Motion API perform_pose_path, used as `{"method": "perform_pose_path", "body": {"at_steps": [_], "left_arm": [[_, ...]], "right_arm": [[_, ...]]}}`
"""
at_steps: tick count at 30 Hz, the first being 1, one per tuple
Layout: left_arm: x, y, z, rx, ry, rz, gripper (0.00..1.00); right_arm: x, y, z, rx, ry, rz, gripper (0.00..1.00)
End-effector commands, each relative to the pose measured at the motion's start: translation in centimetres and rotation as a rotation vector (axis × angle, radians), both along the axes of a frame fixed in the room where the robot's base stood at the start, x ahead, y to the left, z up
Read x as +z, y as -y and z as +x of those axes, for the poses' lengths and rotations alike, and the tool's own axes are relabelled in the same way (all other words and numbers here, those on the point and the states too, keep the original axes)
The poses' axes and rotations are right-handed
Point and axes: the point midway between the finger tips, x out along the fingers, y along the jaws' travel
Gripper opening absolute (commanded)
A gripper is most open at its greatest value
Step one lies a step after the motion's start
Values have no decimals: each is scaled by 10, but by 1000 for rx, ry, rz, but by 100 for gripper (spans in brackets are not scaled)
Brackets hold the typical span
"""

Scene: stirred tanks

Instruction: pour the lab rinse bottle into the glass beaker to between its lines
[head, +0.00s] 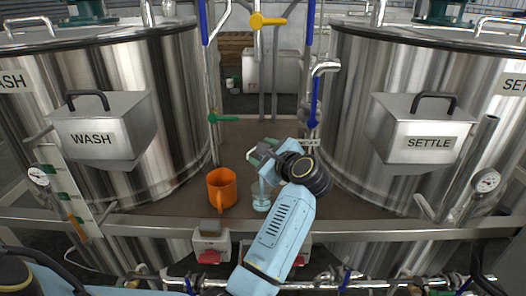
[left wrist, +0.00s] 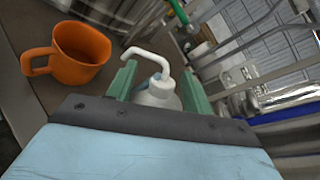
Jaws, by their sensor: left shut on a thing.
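My left gripper (head: 262,153) is shut on the white lab rinse bottle (left wrist: 160,95), whose bent white spout shows between the green fingers in the left wrist view. In the head view only the white spout (head: 250,155) of the bottle shows clearly; my gripper and wrist hide most of the rest. The clear glass beaker (head: 261,198) stands on the shelf just below my gripper and wrist, right of the orange mug. Its upper part is partly covered, and its lines and liquid level are too small to read. My right gripper is not in view.
An orange mug (head: 222,188) stands close left of the beaker; it also shows in the left wrist view (left wrist: 78,50). Large steel tanks labelled WASH (head: 90,139) and SETTLE (head: 428,143) flank the shelf (head: 150,222). A green-handled valve (head: 224,118) and pipes rise behind.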

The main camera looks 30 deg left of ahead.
Motion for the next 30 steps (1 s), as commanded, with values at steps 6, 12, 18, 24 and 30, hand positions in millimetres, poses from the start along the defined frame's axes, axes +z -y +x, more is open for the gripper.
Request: {"method": "perform_pose_path", "body": {"at_steps": [6, 12, 18, 24, 30], "left_arm": [[-1, 0, 0, 0, 31, -27, 6], [-4, 1, 1, 0, 57, -54, 6], [-6, 1, 1, 0, 80, -79, 6], [-9, 1, 1, 0, 102, -102, 6], [-11, 1, 2, 0, 124, -125, 6]], "right_arm": [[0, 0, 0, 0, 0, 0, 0], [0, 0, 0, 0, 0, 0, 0], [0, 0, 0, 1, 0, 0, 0], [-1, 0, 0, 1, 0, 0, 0], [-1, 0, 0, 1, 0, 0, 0]]}}
